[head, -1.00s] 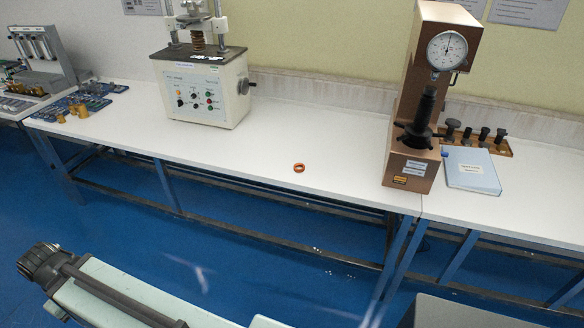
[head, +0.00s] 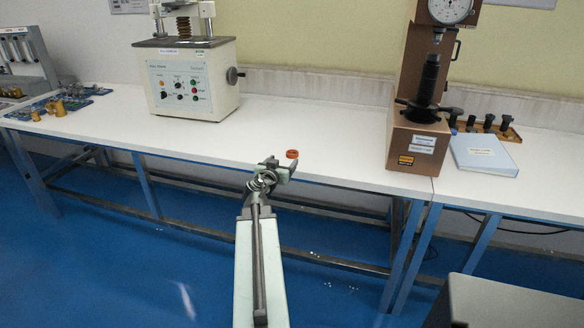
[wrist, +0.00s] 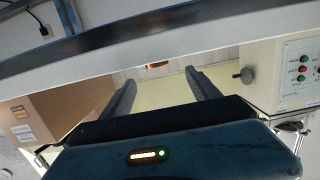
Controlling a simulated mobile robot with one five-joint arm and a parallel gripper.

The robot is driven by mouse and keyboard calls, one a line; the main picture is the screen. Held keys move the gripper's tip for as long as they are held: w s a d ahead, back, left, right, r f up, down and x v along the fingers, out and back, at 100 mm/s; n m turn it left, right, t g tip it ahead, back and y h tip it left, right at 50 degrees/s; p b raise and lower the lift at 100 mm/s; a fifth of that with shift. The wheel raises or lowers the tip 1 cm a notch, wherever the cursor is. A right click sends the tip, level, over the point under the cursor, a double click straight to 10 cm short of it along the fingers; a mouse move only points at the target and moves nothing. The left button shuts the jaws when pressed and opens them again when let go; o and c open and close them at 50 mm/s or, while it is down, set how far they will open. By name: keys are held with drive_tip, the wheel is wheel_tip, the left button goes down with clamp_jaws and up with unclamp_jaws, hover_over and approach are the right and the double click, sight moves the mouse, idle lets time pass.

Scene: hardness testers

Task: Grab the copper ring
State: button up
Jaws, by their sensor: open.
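The copper ring (head: 292,154) lies on the white bench top near its front edge, between the two testers. My gripper (head: 279,168) is at the bench's front edge in the head view, just left of and nearer than the ring. In the wrist view, turned upside down, the two dark fingers of my gripper (wrist: 158,84) stand apart with nothing between them. The ring (wrist: 157,65) shows as a small orange strip beyond the fingertips, partly hidden by the bench edge.
A brown hardness tester (head: 415,140) stands right of the ring, with a light blue binder (head: 483,155) beside it. A cream tester (head: 190,85) stands at the back left. The white bench (head: 345,135) is clear around the ring. A grey box (head: 510,302) is at the lower right.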

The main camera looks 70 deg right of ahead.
sight(292, 154)
drive_tip(key=d, duration=0.2)
drive_tip(key=d+f+b, duration=0.1)
drive_tip(key=d, duration=0.5)
drive_tip(key=shift+f, duration=0.2)
drive_tip(key=shift+s, duration=0.1)
